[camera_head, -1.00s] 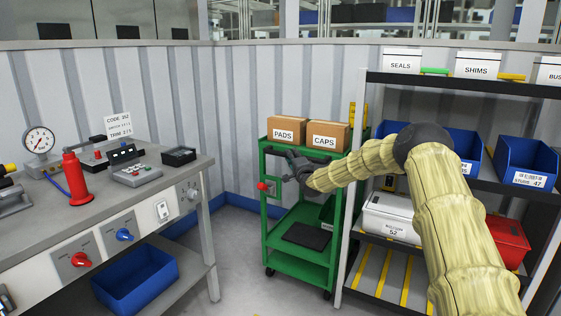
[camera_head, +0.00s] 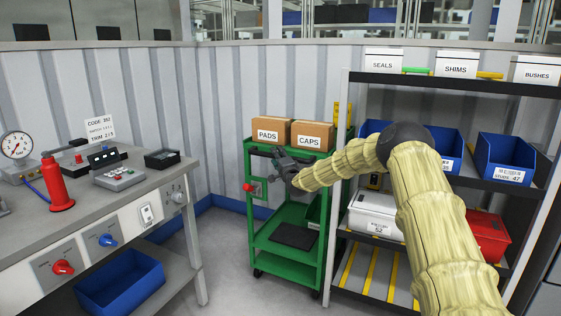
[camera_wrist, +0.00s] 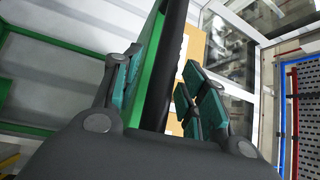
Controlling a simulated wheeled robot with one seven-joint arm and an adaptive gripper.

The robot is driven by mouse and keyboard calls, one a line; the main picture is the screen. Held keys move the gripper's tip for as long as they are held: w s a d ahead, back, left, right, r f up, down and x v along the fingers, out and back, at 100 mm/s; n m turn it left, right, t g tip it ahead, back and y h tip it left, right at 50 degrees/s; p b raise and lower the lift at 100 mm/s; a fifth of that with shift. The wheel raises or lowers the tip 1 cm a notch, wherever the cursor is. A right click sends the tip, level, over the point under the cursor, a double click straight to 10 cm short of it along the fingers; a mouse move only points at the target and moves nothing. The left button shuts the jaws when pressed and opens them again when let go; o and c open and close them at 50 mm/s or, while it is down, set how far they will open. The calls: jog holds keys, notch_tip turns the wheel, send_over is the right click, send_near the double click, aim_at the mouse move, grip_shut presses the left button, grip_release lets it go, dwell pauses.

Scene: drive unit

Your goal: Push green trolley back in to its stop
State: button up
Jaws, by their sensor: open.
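The green trolley (camera_head: 282,267) stands on the floor between the workbench and the shelf rack, close to the wall. Cardboard boxes marked PADS (camera_head: 270,131) and CAPS (camera_head: 311,136) are on its top. My gripper (camera_head: 283,166) is at the trolley's near upper edge, just below the boxes. In the wrist view my gripper (camera_wrist: 160,75) is open, with its fingers on either side of a dark bar beside the trolley's green edge (camera_wrist: 150,80). I cannot tell whether the fingers touch the bar. The trolley's stop cannot be made out.
The workbench (camera_head: 150,187) with a red bottle (camera_head: 57,188) stands at the left. The shelf rack (camera_head: 336,215) with blue, white and red bins is close to the trolley's right side. Floor is free between bench and trolley.

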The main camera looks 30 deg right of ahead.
jog(key=v, duration=1.2)
jog(key=shift+d+f, duration=0.1)
